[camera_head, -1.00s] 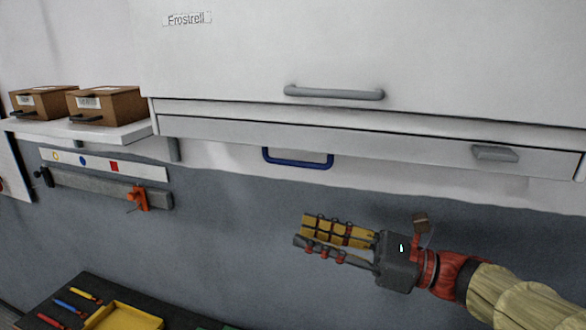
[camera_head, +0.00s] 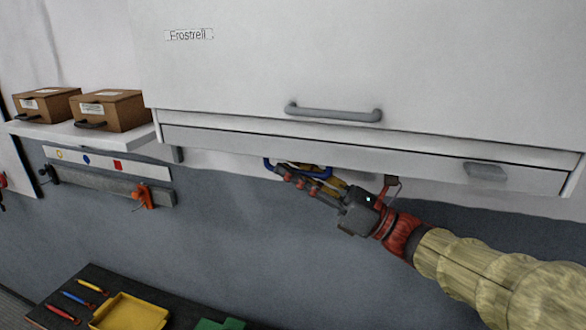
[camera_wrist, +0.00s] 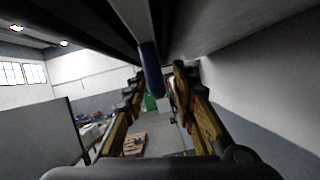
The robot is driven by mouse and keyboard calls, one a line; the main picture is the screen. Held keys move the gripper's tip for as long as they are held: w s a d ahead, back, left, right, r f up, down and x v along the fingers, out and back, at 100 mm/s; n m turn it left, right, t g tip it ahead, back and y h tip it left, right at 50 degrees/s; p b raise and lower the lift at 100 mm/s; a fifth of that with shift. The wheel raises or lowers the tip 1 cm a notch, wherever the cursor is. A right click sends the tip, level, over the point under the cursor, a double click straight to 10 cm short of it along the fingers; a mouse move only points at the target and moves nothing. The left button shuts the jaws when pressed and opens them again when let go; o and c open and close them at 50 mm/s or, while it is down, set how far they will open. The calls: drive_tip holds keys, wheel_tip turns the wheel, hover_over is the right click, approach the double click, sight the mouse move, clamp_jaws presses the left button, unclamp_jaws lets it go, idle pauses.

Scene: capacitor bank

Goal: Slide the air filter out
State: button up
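The blue handle (camera_head: 268,164) hangs below the drawer-like lower strip (camera_head: 330,148) of the white cabinet; the filter itself cannot be made out. My gripper (camera_head: 291,173) is raised to the handle, with its fingers overlapping it in the head view. In the wrist view the blue handle (camera_wrist: 152,70) is seen end-on between the fingertips of my gripper (camera_wrist: 157,78). The fingers are apart, with a gap visible beside the handle. I cannot tell whether either finger touches it.
The cabinet door (camera_head: 400,60) with its grey handle (camera_head: 333,112) is closed above. A grey latch (camera_head: 485,170) sits at right on the strip. Cardboard boxes (camera_head: 112,110) stand on a left shelf. A yellow tray (camera_head: 130,313) lies low at left. The space below the handle is free.

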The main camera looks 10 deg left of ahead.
drive_tip(key=shift+a, duration=0.1)
drive_tip(key=shift+c, duration=1.2)
drive_tip(key=c, duration=0.4)
clamp_jaws()
